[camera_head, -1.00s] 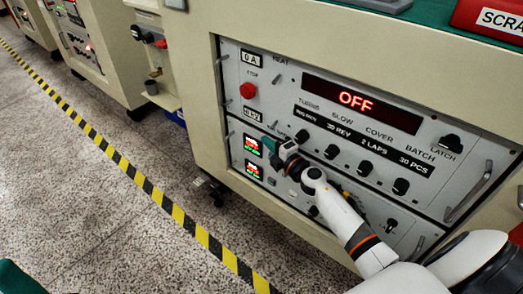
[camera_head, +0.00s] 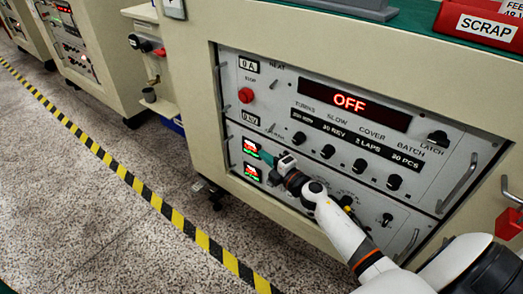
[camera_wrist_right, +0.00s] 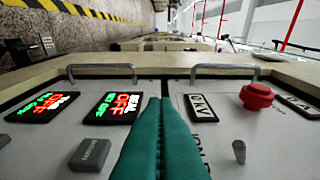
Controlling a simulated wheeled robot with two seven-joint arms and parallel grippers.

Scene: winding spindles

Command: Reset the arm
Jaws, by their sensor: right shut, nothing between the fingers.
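My right gripper (camera_head: 266,157) is in front of the lower part of the machine's control panel (camera_head: 300,175), just right of two small lit displays (camera_head: 250,147). Its green fingers are pressed together with nothing between them, as the right wrist view shows (camera_wrist_right: 160,125). In that view the fingers lie between the displays (camera_wrist_right: 118,107) on the left and a 0 KV label (camera_wrist_right: 199,107) on the right. I cannot tell whether the fingertips touch the panel. The large red display (camera_head: 350,103) reads OFF. My left gripper is not in view.
A red stop button (camera_head: 246,95), several black knobs (camera_head: 328,151) and metal handles (camera_head: 457,183) stick out from the panel. A red SCRAP bin (camera_head: 478,28) stands on the green top. Yellow-black tape (camera_head: 152,198) crosses the clear floor at left.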

